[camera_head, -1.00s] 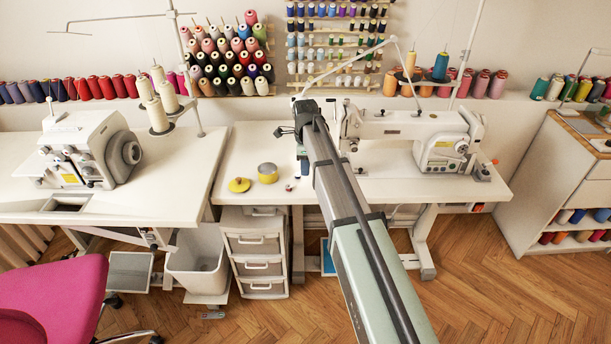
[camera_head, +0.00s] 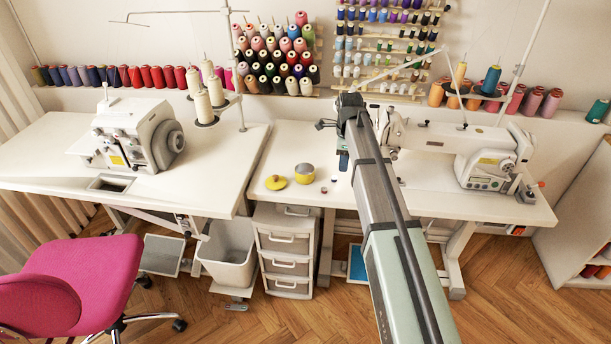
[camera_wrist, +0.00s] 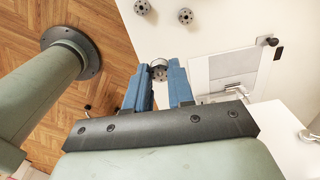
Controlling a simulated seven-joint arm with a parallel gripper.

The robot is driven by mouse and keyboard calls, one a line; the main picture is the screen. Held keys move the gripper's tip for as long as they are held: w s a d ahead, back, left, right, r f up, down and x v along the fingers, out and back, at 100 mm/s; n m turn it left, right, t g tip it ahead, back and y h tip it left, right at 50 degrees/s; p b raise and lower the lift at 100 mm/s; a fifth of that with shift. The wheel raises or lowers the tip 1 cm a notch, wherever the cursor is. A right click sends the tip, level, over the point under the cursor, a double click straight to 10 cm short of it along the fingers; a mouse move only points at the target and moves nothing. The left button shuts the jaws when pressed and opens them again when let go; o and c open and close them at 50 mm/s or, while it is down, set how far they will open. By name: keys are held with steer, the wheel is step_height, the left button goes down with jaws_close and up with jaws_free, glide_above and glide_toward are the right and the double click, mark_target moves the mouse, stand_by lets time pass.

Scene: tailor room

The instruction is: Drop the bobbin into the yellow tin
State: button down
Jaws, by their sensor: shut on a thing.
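The yellow tin (camera_head: 304,175), a short round can, stands upright on the right-hand white table in the head view. Its top looks greyish and its inside cannot be made out. A round yellow lid (camera_head: 276,182) lies left of it. My gripper (camera_wrist: 158,72) has blue fingers, shut on a small dark metal bobbin (camera_wrist: 158,71) at their tips in the wrist view. In the head view, my gripper (camera_head: 343,161) is right of the tin, and the held bobbin cannot be made out there. The tin is not in the wrist view.
Two loose bobbins lie on the table, one (camera_wrist: 142,7) left of the other (camera_wrist: 185,15). A white sewing machine (camera_head: 460,150) stands to the right, its metal plate (camera_wrist: 225,68) near my gripper. Another machine (camera_head: 135,135) stands on the left table. The tabletop around the tin is mostly clear.

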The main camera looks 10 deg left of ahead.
steer(key=w+a, duration=0.5)
steer(key=a, duration=0.7)
steer(key=shift+s+d+f, duration=0.1)
steer(key=shift+f, duration=1.25)
steer(key=shift+d+f, duration=0.1)
steer(key=shift+f, duration=1.2)
steer(key=c, duration=0.9)
jaws_free()
step_height(320, 180, up, 14)
steer(key=shift+f, duration=0.1)
